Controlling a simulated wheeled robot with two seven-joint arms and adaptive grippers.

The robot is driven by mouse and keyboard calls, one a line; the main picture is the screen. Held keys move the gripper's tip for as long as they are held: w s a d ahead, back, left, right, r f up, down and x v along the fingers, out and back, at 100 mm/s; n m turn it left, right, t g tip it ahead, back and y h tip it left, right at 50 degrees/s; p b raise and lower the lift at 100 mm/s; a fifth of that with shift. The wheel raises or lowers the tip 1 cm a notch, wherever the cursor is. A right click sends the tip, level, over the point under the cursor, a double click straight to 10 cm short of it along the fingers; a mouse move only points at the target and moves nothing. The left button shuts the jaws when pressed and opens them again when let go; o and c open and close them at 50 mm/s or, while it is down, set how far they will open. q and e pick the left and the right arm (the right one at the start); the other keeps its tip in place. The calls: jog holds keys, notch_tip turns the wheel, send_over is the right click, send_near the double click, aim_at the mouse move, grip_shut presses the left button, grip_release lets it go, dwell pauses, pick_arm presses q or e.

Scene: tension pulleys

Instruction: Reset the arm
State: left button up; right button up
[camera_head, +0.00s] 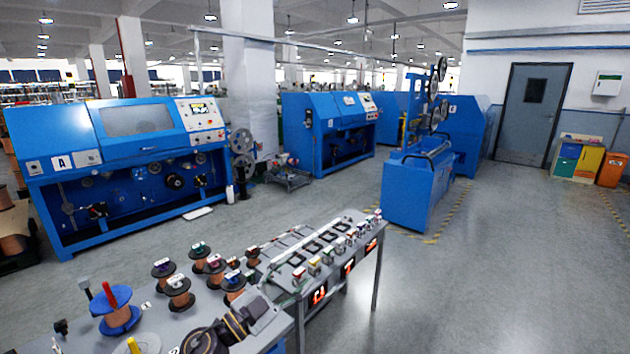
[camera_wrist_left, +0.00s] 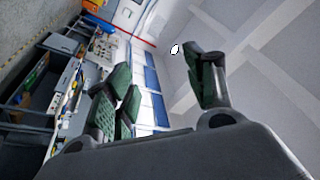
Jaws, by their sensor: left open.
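My left gripper (camera_wrist_left: 160,78) shows in the left wrist view with its two green-padded fingers spread wide apart. It is open, and nothing is between the fingers. It points up toward the pale ceiling, with shelves and a wall tilted behind it. In the head view, a dark, jointed-looking shape (camera_head: 235,325) sits at the bottom edge, and I cannot tell whether it is part of my arm. My right gripper is in neither view.
A grey workbench (camera_head: 215,265) holds several copper-wire spools (camera_head: 178,292), a blue-flanged spool (camera_head: 117,309) and a row of small parts (camera_head: 328,255). Blue machines (camera_head: 125,165) stand behind it. The grey floor (camera_head: 510,260) at the right is clear.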

pick_arm(q)
jog(key=w+a+f+n+t+y, duration=0.25)
jog(key=a+n+t+y, duration=0.25)
jog(key=a+n+y, duration=0.6)
jog(key=s+a+f+n+g+y, duration=0.3)
jog(key=f, duration=0.3)
jog(key=s+a+f+n+g+y, duration=0.2)
jog(key=s+a+f+g+y, duration=0.15)
jog(key=f, duration=0.35)
jog(key=s+f+g+h, duration=0.1)
jog(key=s+f+g, duration=0.45)
jog(key=s, duration=0.45)
jog(key=s+f+g+h, duration=0.1)
jog(key=s+f+g, duration=0.3)
jog(key=s+f, duration=0.45)
jog(key=s+f+g, duration=0.1)
jog(key=s+f, duration=0.1)
jog(key=f, duration=1.3)
jog(key=s+f, duration=0.2)
jog(key=f, duration=1.4)
jog(key=s+a+f, duration=0.2)
jog(key=s+f, duration=0.8)
jog(key=s, duration=0.1)
jog(key=s+a+f+g, duration=0.1)
jog(key=s+a+f, duration=0.1)
jog(key=s+f, duration=0.8)
jog(key=shift+s+m, duration=0.4)
jog(key=shift+s, duration=0.15)
